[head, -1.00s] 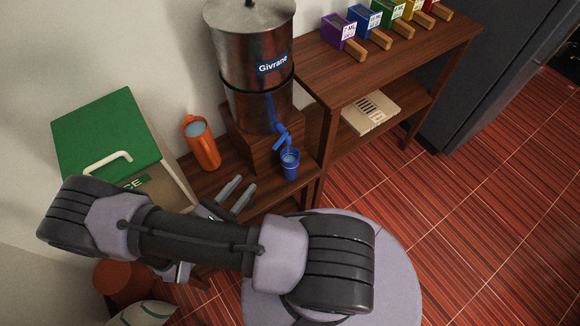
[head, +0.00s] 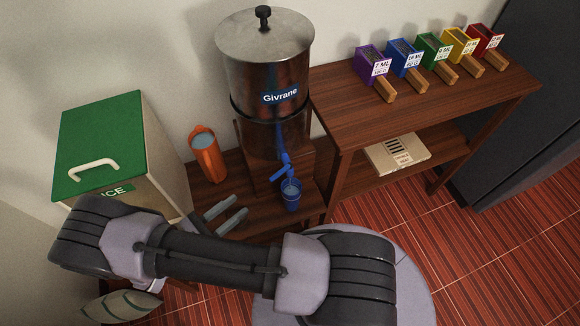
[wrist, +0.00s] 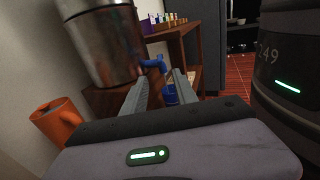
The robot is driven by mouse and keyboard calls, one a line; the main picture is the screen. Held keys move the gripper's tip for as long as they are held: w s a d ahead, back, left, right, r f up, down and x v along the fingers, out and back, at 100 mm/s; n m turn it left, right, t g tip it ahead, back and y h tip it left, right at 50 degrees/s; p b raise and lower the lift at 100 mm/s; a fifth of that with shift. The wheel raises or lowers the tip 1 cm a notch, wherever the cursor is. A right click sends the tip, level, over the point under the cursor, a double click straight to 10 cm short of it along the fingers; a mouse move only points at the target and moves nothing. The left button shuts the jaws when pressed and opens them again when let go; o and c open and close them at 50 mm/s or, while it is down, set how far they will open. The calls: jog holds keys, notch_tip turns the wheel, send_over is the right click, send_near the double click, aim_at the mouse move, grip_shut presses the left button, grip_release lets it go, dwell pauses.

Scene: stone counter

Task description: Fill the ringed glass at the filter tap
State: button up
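A blue glass (head: 291,197) stands upright on the low wooden shelf, under the blue tap (head: 285,165) of the steel Givrane filter (head: 265,75). I cannot make out rings on it, nor its fill level or any flow from the tap. My gripper (head: 228,214) is open and empty, left of the glass and apart from it, with its fingers pointing toward the glass side. In the wrist view, the glass (wrist: 171,95) shows partly behind my fingers (wrist: 160,92), with the tap (wrist: 154,65) above it.
An orange jug (head: 206,158) stands left of the filter. A green-lidded ice box (head: 98,140) is at the left. A taller wooden table (head: 420,95) with several coloured boxes stands at the right, with a pale flat box (head: 397,153) on its lower shelf.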

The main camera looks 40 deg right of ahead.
aim_at(270, 180)
jog(key=d, duration=0.5)
jog(key=w+d+b, duration=0.1)
jog(key=d, duration=0.4)
jog(key=d+b, duration=0.1)
jog(key=d, duration=0.4)
jog(key=shift+w, duration=0.4)
jog(key=shift+c, duration=0.4)
grip_shut()
